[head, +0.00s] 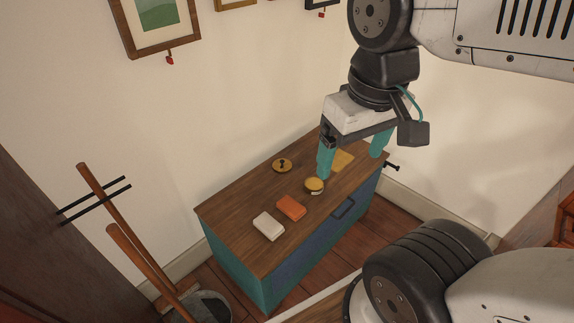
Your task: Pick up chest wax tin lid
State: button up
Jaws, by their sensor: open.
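A small round tin (315,191) stands on the wooden top of the chest (240,205), with a gold-yellow lid (313,184) on it. A flat tan disc (282,165) with a dark piece in its middle lies further back to the left; I cannot tell whether it is also a lid. My gripper (350,165) points down over the right part of the chest top with its teal fingers wide apart and nothing between them that I can see held. Its left finger appears just behind and above the tin; whether they touch is unclear.
An orange block (291,207) and a white block (268,226) lie at the front left of the top. A yellow cloth (342,160) lies behind the fingers. The chest has a dark front handle (343,208). Wooden poles (125,220) and a bucket (203,306) stand left.

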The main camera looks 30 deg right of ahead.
aim_at(282, 165)
jog(key=u, duration=0.05)
jog(key=k, duration=1.05)
jog(key=z, duration=0.7)
jog(key=i, duration=1.4)
jog(key=u, duration=0.9)
jog(key=i, duration=0.35)
jog(key=u, duration=0.45)
